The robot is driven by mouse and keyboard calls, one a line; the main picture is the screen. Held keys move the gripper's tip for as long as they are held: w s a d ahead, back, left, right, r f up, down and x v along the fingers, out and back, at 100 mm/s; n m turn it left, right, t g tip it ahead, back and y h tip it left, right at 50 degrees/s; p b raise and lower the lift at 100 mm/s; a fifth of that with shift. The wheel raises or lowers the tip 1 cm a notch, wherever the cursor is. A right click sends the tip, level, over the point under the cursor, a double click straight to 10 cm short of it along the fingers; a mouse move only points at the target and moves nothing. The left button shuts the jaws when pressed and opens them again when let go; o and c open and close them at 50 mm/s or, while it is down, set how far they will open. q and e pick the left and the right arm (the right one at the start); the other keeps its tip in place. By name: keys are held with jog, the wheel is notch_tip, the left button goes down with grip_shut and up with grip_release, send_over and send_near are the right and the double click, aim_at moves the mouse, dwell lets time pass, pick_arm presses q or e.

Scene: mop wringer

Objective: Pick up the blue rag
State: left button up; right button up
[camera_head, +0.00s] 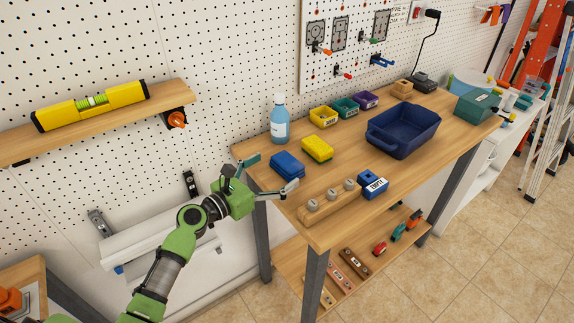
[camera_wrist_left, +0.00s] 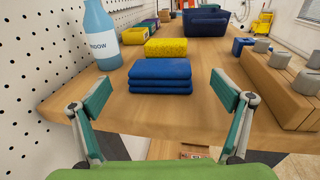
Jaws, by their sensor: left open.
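The blue rag (camera_head: 287,165) lies folded in a stack on the wooden table, near its left end. In the left wrist view the blue rag (camera_wrist_left: 160,76) sits straight ahead, centred between the fingers and a little beyond their tips. My left gripper (camera_head: 272,173) is open at the table's left edge, its two fingers spread to either side of the rag's near end. In the left wrist view the open fingers of my left gripper (camera_wrist_left: 160,98) hold nothing. My right gripper is not in view.
A wooden block with grey knobs (camera_head: 330,205) and a small blue box (camera_head: 372,186) are to the right. A dark blue tub (camera_head: 403,131) stands farther back.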

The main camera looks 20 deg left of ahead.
aim_at(279, 168)
pick_arm(q)
jog(key=x, duration=0.5)
jog(key=shift+f, duration=0.2)
jog(key=c, duration=1.1)
jog(key=shift+r, duration=0.1)
